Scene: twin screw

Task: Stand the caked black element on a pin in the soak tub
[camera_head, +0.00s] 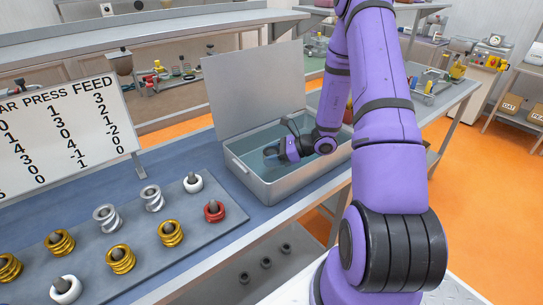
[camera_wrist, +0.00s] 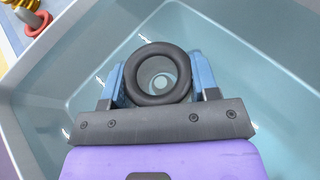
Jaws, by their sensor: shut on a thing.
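The black element (camera_wrist: 184,71) is a dark thick ring in the wrist view, held between the two blue fingertips of my gripper (camera_wrist: 158,84). Through its hole I see a pale round shape (camera_wrist: 160,82) below, perhaps a pin top; I cannot tell whether the ring is around it or above it. The soak tub (camera_head: 262,190) is a grey metal box with a raised lid and bluish liquid inside. My gripper (camera_head: 272,152) reaches into the tub in the head view, where the element is small and hard to make out.
A grey board (camera_head: 135,272) left of the tub holds several gold, silver, white and red elements on pegs. A number sign (camera_head: 66,135) stands behind it. The tub's lid (camera_head: 255,88) stands upright at the back. The tub walls surround my gripper.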

